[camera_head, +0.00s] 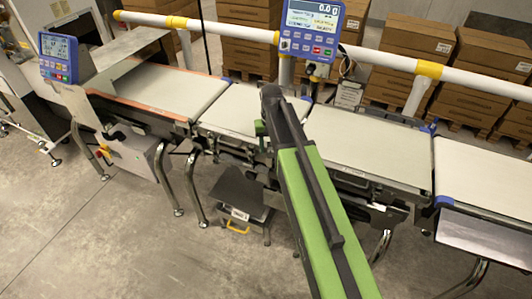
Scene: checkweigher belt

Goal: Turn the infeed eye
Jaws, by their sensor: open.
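My green arm reaches up from the lower right over the belt line. My gripper (268,108) is at its dark far end, above the near side of the middle belt (240,112). The jaws are small and mostly hidden by the wrist, and nothing shows held in them. I cannot pick out the infeed eye for certain; my arm end covers part of the belt edge here. I cannot tell whether the gripper touches anything.
Belts run left to right, with a left belt (165,88) and a right belt (372,148). A blue display (312,27) stands behind, another (59,58) at left. A white rail (375,56) crosses behind, before stacked cartons (415,85). The front floor (110,235) is clear.

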